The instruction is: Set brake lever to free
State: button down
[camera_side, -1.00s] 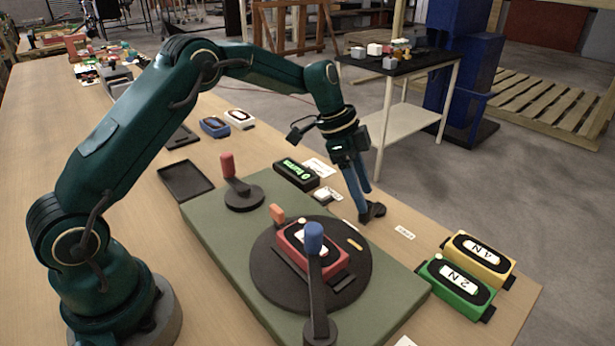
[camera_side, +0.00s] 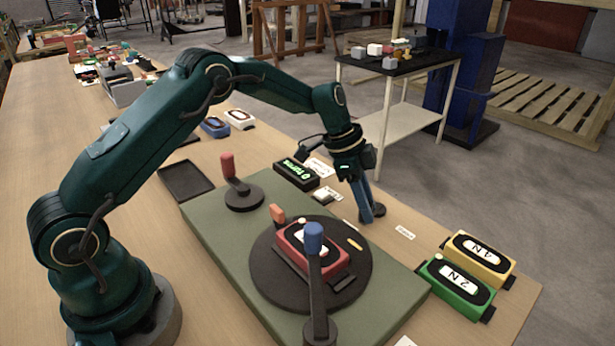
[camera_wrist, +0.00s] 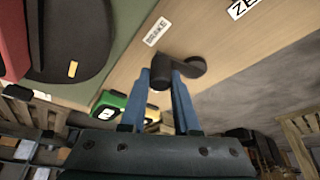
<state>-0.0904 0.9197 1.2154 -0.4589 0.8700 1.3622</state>
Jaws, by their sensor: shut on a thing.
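The brake lever is a short black arm on a round black base, which shows in the side view (camera_side: 379,210) and in the wrist view (camera_wrist: 189,68). It stands beside a white label reading BRAKE (camera_wrist: 157,31), also in the side view (camera_side: 405,233). My gripper (camera_side: 371,217) is down at the lever, at the right edge of the green board. In the wrist view its blue fingers (camera_wrist: 160,76) are shut on the lever's dark knob, one on each side. The fingers hide part of the lever in the side view.
A green board (camera_side: 215,225) carries a black turntable (camera_side: 265,280) with a red box (camera_side: 340,262), a blue-topped lever (camera_side: 314,240) and a red-topped lever (camera_side: 228,166). Green (camera_side: 440,295) and yellow (camera_side: 500,270) boxes stand at right. A black display (camera_side: 296,173) sits behind the board.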

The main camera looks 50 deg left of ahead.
jog(key=shift+d+n, duration=0.15)
jog(key=shift+n, duration=0.15)
jog(key=n, duration=0.1)
jog(key=d+n+t, duration=0.1)
jog(key=shift+w+d+n+y, duration=0.2)
jog(key=shift+w+n+y, duration=0.1)
jog(key=shift+y, duration=0.1)
jog(key=n, duration=0.1)
jog(key=d+n, duration=0.1)
jog(key=shift+w+n+t+y, duration=0.3)
jog(key=shift+w+n+y, duration=0.05)
jog(key=shift+n+y, duration=0.05)
jog(key=n, duration=0.1)
jog(key=w+d+n+y, duration=0.1)
jog(key=n, duration=0.1)
jog(key=shift+w+t, duration=0.1)
jog(key=shift+t, duration=0.2)
jog(key=shift+w+d+n+y, duration=0.15)
jog(key=shift+w+n+y, duration=0.15)
jog(key=shift+n, duration=0.4)
jog(key=shift+w+d+n+y, duration=0.15)
jog(key=shift+w+n+y, duration=0.15)
jog(key=shift+n, duration=0.4)
jog(key=c, duration=0.6)
grip_release()
jog(key=shift+c, duration=0.2)
